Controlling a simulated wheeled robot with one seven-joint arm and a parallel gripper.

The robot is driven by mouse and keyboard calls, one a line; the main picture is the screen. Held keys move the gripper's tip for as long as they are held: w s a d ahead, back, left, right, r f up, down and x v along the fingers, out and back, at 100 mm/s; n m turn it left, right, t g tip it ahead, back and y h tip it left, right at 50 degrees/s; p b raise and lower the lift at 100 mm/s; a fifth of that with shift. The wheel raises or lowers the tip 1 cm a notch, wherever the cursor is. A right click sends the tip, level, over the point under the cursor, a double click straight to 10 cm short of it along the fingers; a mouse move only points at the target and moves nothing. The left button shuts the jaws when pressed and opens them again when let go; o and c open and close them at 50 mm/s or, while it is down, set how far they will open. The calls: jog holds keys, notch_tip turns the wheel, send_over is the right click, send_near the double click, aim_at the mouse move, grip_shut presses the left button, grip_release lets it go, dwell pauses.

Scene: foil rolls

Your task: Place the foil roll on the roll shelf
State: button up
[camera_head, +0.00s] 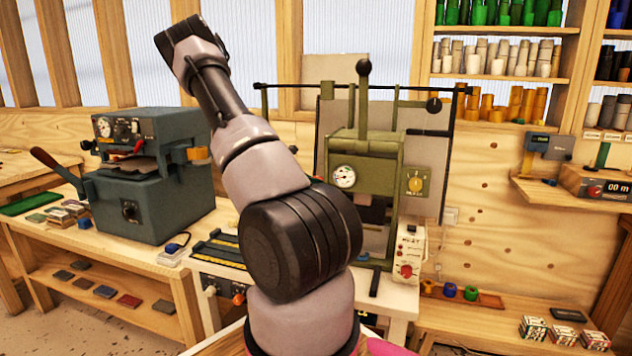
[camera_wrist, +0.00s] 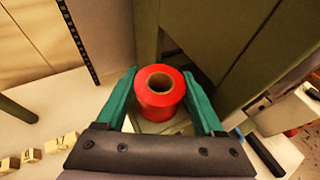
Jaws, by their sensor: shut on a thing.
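A red foil roll (camera_wrist: 160,101) with a cardboard core is between the two green fingers of my gripper (camera_wrist: 159,72) in the wrist view. The fingers are shut on its sides, and its open core end faces the camera. In the head view my arm rises through the middle of the picture, and neither the gripper nor the red roll can be made out there. The roll shelf (camera_head: 505,78) is on the wall at the upper right in the head view. It holds rows of green, pale and gold rolls, with darker rolls in the bay at its right.
A green press (camera_head: 365,165) with a gauge stands behind my arm. A blue-grey machine (camera_head: 150,190) stands on the left bench. A small wall ledge (camera_head: 550,193) with devices is under the shelf. A tray (camera_head: 488,299) with small coloured rolls lies at the lower right.

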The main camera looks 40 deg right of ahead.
jog(key=o, duration=1.5)
jog(key=shift+c, duration=0.2)
jog(key=shift+r, duration=0.15)
jog(key=s+v, duration=0.1)
jog(key=v, duration=1.1)
jog(key=s+a+r+m+t+y, duration=0.2)
jog(key=s+a+r+m+y, duration=0.3)
jog(key=a, duration=0.7)
jog(key=s+a+r+m+t+y, duration=0.3)
jog(key=s+a+r+m+y, duration=0.2)
jog(key=a+r+m, duration=0.4)
jog(key=s+a+r+m+t+y, duration=0.2)
jog(key=s+a+r+m+y, duration=0.3)
jog(key=a, duration=1.1)
notch_tip(320, 180, up, 4)
jog(key=s+m, duration=0.2)
jog(key=shift+a+m+t+y, duration=0.3)
jog(key=shift+t, duration=0.1)
jog(key=shift+s+f, duration=0.1)
